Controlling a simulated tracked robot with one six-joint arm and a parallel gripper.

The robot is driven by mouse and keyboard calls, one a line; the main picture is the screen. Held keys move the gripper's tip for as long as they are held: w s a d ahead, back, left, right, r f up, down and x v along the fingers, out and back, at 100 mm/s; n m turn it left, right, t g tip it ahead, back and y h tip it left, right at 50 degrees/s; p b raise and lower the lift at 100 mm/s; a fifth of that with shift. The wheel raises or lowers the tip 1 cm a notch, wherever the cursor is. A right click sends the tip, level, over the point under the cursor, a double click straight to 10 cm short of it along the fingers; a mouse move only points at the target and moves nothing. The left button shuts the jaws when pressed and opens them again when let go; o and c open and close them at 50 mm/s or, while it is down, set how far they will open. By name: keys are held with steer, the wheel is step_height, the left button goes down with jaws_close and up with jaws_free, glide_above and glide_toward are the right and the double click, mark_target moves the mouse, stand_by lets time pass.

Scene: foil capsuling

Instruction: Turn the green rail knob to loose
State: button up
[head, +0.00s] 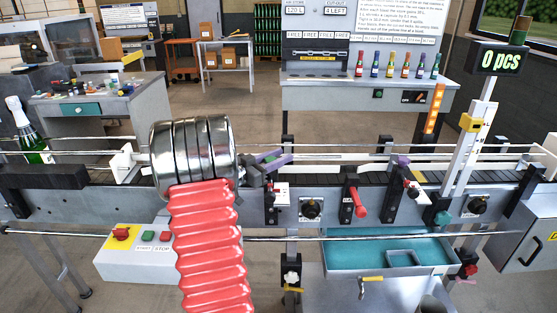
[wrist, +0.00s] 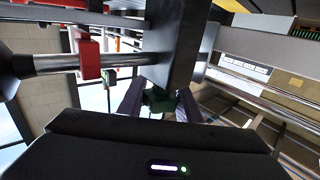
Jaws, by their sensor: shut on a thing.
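The green rail knob (wrist: 158,101) sits at the end of a grey post (wrist: 173,45) in the wrist view. My gripper (wrist: 160,103) is shut on it, with one purple finger on each side. In the head view my gripper (head: 272,161) is at the conveyor's near rail, left of the middle, and its purple fingers show beyond my silver wrist. There the knob is mostly hidden by the fingers. I cannot tell from these frames whether the knob stands at tight or loose.
A red clamp (wrist: 89,52) sits on a metal rod beside the post. A green bottle (head: 31,142) stands at the left end. A teal tray (head: 345,258) lies below.

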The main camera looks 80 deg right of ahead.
steer(key=shift+w+d+n+t+h, duration=0.1)
steer(key=shift+w+n+t+h, duration=0.1)
steer(key=shift+n+t+h, duration=0.7)
steer(key=shift+w+d+n+t+h, duration=0.1)
steer(key=shift+w+n+t+h, duration=0.15)
steer(key=shift+n+t, duration=1.2)
steer(key=shift+w+d+n+t+h, duration=0.15)
steer(key=shift+n+t+h, duration=0.45)
steer(key=shift+t, duration=1.15)
steer(key=shift+w+a+t, duration=0.1)
steer(key=shift+t, duration=0.2)
steer(key=shift+f, duration=0.1)
steer(key=o, duration=0.8)
steer(key=shift+c, duration=0.2)
steer(key=shift+o, duration=1.4)
steer(key=shift+w, duration=0.1)
steer(key=w+a, duration=0.1)
steer(key=a, duration=1.2)
steer(key=shift+w+a, duration=0.3)
steer(key=shift+a, duration=0.05)
